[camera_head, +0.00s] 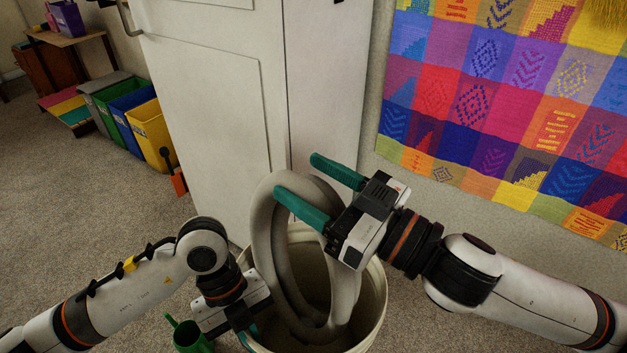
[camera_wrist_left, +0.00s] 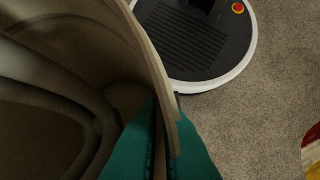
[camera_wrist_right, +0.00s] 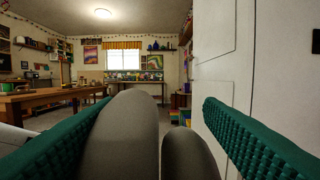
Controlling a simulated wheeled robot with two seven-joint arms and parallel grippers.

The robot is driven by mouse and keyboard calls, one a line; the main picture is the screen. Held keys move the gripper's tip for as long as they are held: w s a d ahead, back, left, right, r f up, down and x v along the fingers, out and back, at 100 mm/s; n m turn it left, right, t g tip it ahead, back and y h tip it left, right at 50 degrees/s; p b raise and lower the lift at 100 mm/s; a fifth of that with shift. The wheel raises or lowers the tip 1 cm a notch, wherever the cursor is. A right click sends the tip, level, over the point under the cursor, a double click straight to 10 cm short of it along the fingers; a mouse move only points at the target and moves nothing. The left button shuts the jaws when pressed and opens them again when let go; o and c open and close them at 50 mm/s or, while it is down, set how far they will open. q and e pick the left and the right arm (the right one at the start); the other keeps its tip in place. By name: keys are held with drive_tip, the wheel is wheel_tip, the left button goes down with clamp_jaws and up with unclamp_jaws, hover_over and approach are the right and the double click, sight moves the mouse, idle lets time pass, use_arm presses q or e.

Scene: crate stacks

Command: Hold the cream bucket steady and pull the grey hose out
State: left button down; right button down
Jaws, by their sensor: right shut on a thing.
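The cream bucket (camera_head: 375,305) stands on the carpet at the lower middle of the head view. The grey hose (camera_head: 262,235) is coiled; its loops rise well above the rim and its lower part is inside the bucket. My right gripper (camera_head: 318,185) is above the bucket with the upper loops between its teal fingers, shut on the hose. The right wrist view shows two thick hose lengths (camera_wrist_right: 120,135) between the fingers. My left gripper (camera_head: 248,333) is at the bucket's near left rim. In the left wrist view its fingers (camera_wrist_left: 165,135) are shut on the bucket wall, one on each side.
A white door (camera_head: 215,110) stands close behind the bucket. A colourful woven hanging (camera_head: 510,100) covers the wall at right. A green watering can (camera_head: 190,337) is by my left gripper. Coloured bins (camera_head: 150,130) line the left. Open carpet (camera_head: 90,215) lies between.

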use_arm(q)
drive_tip(key=shift+r, duration=0.15)
use_arm(e)
drive_tip(key=shift+r, duration=0.25)
wheel_tip(320, 180, up, 23)
idle(2.3)
drive_tip(key=shift+f, duration=0.1)
